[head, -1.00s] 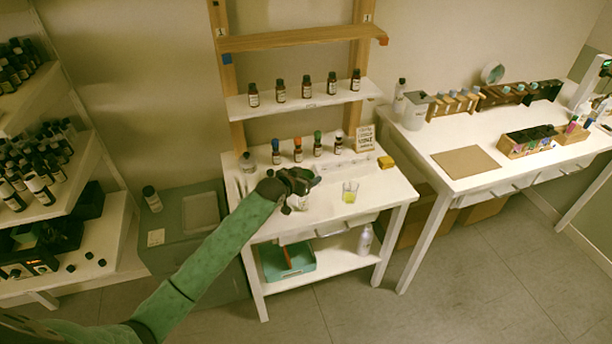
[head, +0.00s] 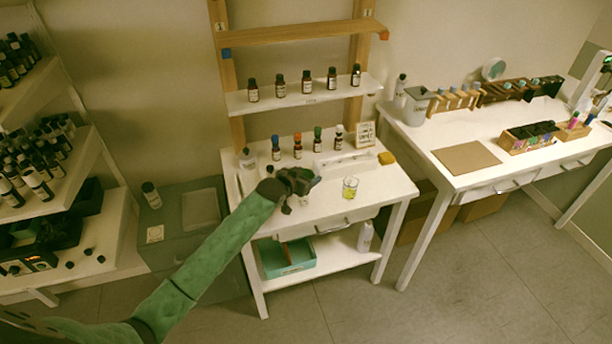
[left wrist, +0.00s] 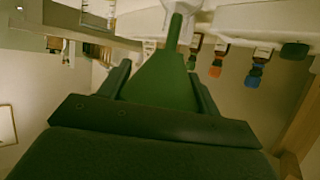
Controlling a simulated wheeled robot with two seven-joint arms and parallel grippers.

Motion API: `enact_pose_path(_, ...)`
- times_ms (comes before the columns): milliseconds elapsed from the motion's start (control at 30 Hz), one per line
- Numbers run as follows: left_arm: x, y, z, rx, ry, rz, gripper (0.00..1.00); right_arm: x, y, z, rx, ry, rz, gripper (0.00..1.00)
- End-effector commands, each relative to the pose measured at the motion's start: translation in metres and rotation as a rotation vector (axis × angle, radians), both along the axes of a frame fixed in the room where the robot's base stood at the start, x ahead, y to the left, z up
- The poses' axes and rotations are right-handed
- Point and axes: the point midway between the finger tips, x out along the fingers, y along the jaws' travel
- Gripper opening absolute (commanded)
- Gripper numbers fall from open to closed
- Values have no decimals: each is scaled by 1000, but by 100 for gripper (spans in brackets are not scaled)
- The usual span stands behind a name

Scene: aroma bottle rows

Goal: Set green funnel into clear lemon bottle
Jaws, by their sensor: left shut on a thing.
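The green funnel (left wrist: 165,80) is between the two fingers of my left gripper (left wrist: 165,90) in the left wrist view, its narrow spout pointing away from the palm. In the head view my left gripper (head: 300,182) is shut over the front left part of the white table and mostly hides the funnel. A pale, clear shape (head: 304,200) shows just beside and below the fingers; it may be the clear lemon bottle, but its label cannot be read. Whether the spout is inside a bottle neck cannot be told. My right gripper is not in view.
A small glass with yellow liquid (head: 350,187) stands right of the gripper. Several capped bottles, one with an orange cap (head: 298,146), stand behind it. A white tray (head: 345,164) and a yellow block (head: 387,158) lie at the back right. The table's front right is clear.

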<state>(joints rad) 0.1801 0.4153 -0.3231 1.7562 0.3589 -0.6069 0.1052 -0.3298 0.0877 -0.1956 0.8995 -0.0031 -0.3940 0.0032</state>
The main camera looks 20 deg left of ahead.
Motion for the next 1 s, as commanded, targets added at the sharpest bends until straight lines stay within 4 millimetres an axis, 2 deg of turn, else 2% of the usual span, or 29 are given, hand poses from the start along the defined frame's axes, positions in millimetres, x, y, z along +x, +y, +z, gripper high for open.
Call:
enact_pose_path(667,0,0,-14,0,0,0,42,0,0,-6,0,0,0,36)
enact_pose_path(700,0,0,-14,0,0,0,65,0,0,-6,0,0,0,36)
enact_pose_path(800,0,0,-14,0,0,0,85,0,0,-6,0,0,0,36)
enact_pose_path(833,0,0,-14,0,0,0,89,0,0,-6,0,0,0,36)
enact_pose_path(1000,0,0,-14,0,0,0,89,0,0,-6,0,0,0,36)
